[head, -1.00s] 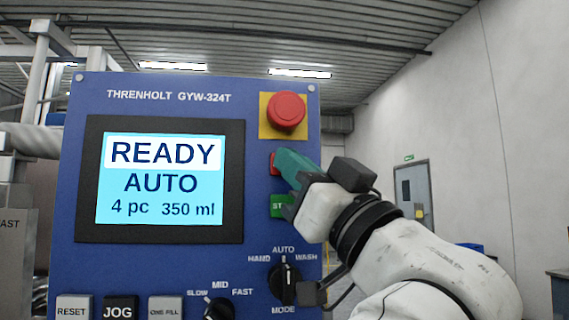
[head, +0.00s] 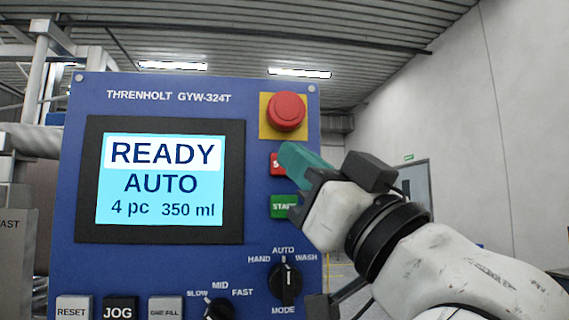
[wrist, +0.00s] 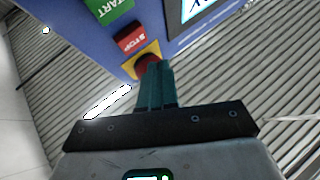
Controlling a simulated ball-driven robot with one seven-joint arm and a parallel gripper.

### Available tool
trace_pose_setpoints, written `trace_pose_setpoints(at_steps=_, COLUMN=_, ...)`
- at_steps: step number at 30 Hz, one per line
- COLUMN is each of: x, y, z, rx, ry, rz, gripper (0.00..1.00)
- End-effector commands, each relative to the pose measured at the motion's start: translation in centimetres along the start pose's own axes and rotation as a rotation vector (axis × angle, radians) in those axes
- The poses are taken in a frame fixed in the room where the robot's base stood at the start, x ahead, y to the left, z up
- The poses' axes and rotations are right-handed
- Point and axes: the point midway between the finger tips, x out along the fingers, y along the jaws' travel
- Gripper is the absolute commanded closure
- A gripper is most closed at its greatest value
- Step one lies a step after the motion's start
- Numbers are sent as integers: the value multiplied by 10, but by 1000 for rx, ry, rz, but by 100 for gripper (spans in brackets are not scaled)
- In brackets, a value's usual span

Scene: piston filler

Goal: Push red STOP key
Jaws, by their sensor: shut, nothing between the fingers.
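The red STOP key (head: 276,164) is on the blue panel, below the mushroom button, partly hidden behind my gripper in the head view. The whole key shows in the wrist view (wrist: 130,38). My gripper (head: 287,152) is shut and empty, with teal fingers. In the head view its tips overlap the right part of the STOP key; I cannot tell whether they touch it. In the wrist view the fingers (wrist: 155,66) point towards the panel, and their tips overlap the mushroom button, with the STOP key up and left of them.
The red mushroom button (head: 286,110) on its yellow plate is just above the STOP key. The green START key (head: 283,206) is just below. The mode knob (head: 285,282) is lower down. The screen (head: 160,179) reads READY, AUTO. Right of the panel is open room.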

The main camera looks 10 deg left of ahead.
Motion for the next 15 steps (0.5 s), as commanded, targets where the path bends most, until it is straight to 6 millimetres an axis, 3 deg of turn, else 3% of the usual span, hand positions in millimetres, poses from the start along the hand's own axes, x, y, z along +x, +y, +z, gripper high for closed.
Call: trace_pose_setpoints(at_steps=15, x=-22, y=-16, z=-16, rx=1, ry=0, rz=-1, gripper=100)
